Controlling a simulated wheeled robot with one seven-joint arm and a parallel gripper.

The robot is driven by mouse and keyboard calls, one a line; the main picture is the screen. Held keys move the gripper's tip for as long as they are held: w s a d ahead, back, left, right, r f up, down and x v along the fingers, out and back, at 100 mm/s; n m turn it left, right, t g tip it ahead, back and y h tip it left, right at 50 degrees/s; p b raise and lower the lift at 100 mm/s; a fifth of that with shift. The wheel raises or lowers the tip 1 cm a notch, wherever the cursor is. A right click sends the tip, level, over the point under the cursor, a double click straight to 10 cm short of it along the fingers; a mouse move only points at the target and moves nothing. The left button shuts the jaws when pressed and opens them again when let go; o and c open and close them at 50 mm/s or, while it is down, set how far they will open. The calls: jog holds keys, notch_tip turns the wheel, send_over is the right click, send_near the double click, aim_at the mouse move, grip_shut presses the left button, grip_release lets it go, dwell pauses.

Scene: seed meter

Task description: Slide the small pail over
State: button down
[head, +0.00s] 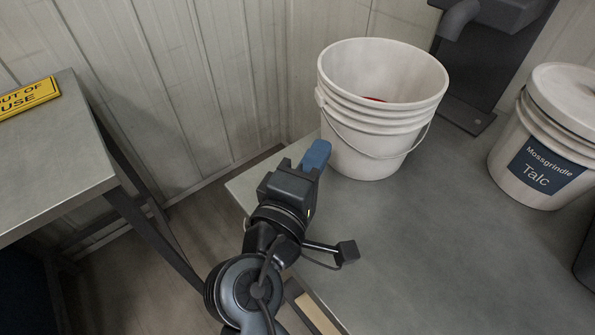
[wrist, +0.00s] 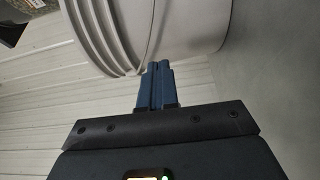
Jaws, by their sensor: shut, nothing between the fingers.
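A white open pail (head: 365,140) with a wire handle stands upright on the grey bench at its far left part. A bit of something red shows inside it. My gripper (head: 317,153) is shut and empty, with its blue fingertips at the pail's left side, low on the wall. In the wrist view my gripper (wrist: 159,66) points at the ribbed white wall of the pail (wrist: 170,30). The fingertips are at or very near the wall; I cannot tell whether they touch.
A lidded white bucket labelled Mossgrindle Talc (head: 545,150) stands to the right on the bench (head: 430,250). Dark grey equipment (head: 490,40) is behind. Bench between pail and bucket is clear. Another table (head: 50,160) at left bears a yellow "out of use" sign (head: 28,97).

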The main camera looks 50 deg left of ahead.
aim_at(393, 146)
jog(key=shift+w+d, duration=0.3)
jog(key=shift+w, duration=0.3)
jog(key=shift+w+d, duration=0.3)
jog(key=shift+w, duration=0.3)
jog(key=w+d, duration=0.1)
jog(key=w, duration=0.2)
jog(key=w+d+p, duration=0.1)
jog(key=w+d, duration=0.1)
jog(key=w, duration=0.1)
jog(key=w+d+p, duration=0.1)
jog(key=w, duration=0.3)
jog(key=shift+w+d, duration=0.1)
jog(key=shift+d, duration=0.15)
